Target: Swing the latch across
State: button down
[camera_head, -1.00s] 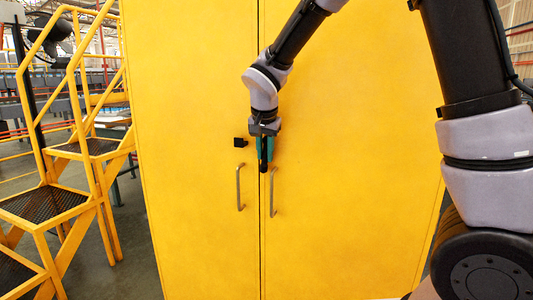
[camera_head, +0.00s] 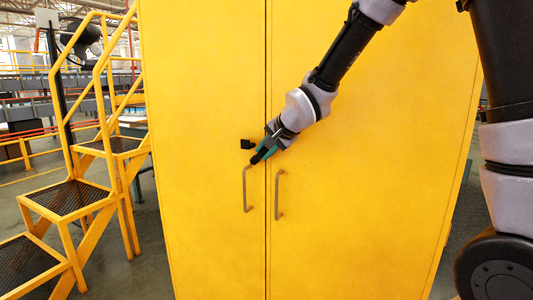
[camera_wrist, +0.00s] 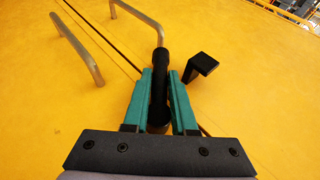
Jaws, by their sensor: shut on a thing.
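The latch is a short black bar, seen in the wrist view (camera_wrist: 160,62) between the two teal fingers of my gripper (camera_wrist: 161,78). My gripper is shut on it. In the head view my gripper (camera_head: 265,150) is at the door seam, tilted down to the left, and the latch's black tip (camera_head: 256,158) sticks out beyond the fingers toward the left door. The rest of the latch is largely hidden by the fingers. A black catch bracket (camera_head: 247,144) sits on the left door just above the tip; it also shows in the wrist view (camera_wrist: 200,66), apart from the latch.
The yellow cabinet (camera_head: 350,210) has two bar handles, left (camera_head: 245,188) and right (camera_head: 278,195), just below the latch. In the wrist view the latch tip overlaps one handle's top. Yellow steps (camera_head: 70,200) stand at the left.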

jog(key=shift+w+r+t+y, duration=0.3)
jog(key=shift+r+t+y, duration=0.1)
jog(key=shift+y, duration=0.1)
jog(key=shift+m, duration=0.3)
jog(key=c, duration=0.7)
grip_release()
jog(key=shift+f, duration=0.1)
jog(key=shift+s, duration=0.15)
jog(key=shift+s+a+f, duration=0.1)
